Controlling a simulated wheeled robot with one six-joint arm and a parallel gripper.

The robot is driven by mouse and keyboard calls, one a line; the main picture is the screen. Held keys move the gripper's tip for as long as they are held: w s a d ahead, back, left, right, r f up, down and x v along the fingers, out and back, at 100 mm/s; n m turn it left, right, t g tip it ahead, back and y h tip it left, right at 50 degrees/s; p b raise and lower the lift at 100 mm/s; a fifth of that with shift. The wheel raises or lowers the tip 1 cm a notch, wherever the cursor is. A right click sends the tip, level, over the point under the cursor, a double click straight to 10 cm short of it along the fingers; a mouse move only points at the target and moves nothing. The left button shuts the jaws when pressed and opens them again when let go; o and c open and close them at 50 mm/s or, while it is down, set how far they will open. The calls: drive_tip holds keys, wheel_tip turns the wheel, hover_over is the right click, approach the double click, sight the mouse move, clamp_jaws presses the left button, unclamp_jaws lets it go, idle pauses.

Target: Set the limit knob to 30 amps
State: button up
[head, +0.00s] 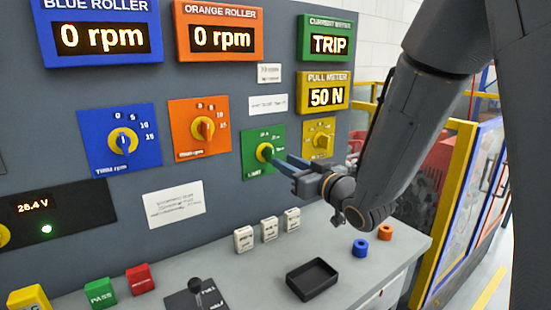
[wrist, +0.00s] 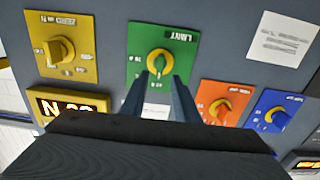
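The green LIMIT panel (head: 251,171) is on the grey console wall, with a round yellow knob (head: 264,152) that has a green grip. In the wrist view the LIMIT panel (wrist: 136,42) appears upside down with its knob (wrist: 159,61) near top centre. The scale marks are too small to read surely, so I cannot tell the knob's setting. My gripper (head: 283,163) is just in front of the knob, to its right in the head view. In the wrist view my gripper's (wrist: 161,77) two fingers are apart, one toward each side of the knob, with nothing held. Contact cannot be told.
A yellow knob panel (head: 318,140) is close on the right and an orange one (head: 200,126) on the left, with a blue one (head: 121,141) beyond. The current meter (head: 326,38) reads TRIP; the pull meter (head: 324,92) reads 50 N. A black tray (head: 311,279) sits on the ledge below.

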sight(273, 156)
drive_tip(key=p+x, duration=0.1)
drive_tip(key=x, duration=0.5)
clamp_jaws()
